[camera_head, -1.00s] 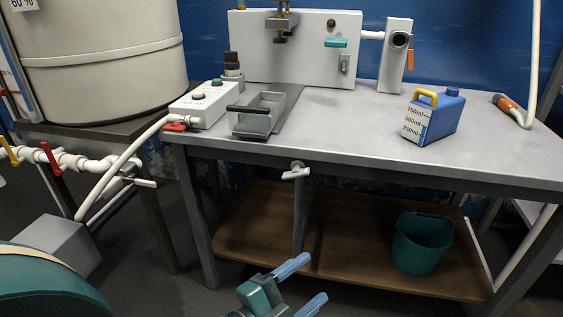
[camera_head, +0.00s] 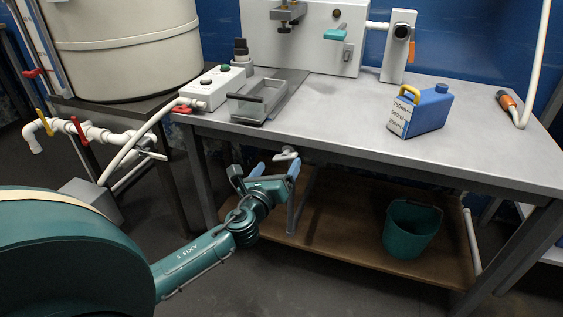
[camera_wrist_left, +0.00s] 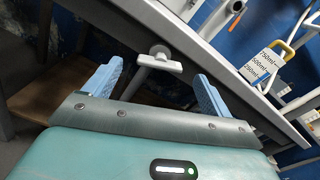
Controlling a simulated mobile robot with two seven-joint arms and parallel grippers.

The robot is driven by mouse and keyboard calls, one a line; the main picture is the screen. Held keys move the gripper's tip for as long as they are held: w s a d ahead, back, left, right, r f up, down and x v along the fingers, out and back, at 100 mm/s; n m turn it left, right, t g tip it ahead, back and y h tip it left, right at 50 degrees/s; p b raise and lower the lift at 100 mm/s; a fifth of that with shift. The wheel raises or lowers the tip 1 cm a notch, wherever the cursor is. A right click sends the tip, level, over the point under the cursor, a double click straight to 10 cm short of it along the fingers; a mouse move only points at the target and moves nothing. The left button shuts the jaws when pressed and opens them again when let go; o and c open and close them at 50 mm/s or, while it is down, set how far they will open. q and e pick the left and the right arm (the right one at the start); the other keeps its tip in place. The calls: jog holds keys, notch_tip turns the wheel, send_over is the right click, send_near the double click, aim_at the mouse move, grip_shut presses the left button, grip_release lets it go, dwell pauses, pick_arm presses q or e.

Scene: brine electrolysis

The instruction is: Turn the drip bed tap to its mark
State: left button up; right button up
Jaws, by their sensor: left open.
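A white tap with a short bar handle (camera_head: 286,153) sticks out under the front edge of the workbench. It also shows in the left wrist view (camera_wrist_left: 160,57), just beyond the fingers and between them. My left gripper (camera_head: 275,168) has its two blue fingers spread and nothing between them. It points at the tap from in front and below, and looks apart from it. In the left wrist view my left gripper (camera_wrist_left: 158,72) is open with the tap near its middle line. No mark on the tap can be made out. My right gripper is not in view.
The bench edge (camera_head: 370,160) runs close above my gripper. A green bucket (camera_head: 410,230) stands on the brown lower shelf (camera_head: 335,225). White pipes with a red-handled valve (camera_head: 79,130) are at left. A blue jug (camera_head: 428,110) stands on the bench.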

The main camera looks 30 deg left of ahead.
aim_at(283, 159)
pick_arm(q)
jog(key=shift+x, duration=1.9)
jog(key=shift+c, duration=0.4)
jog(key=c, duration=0.9)
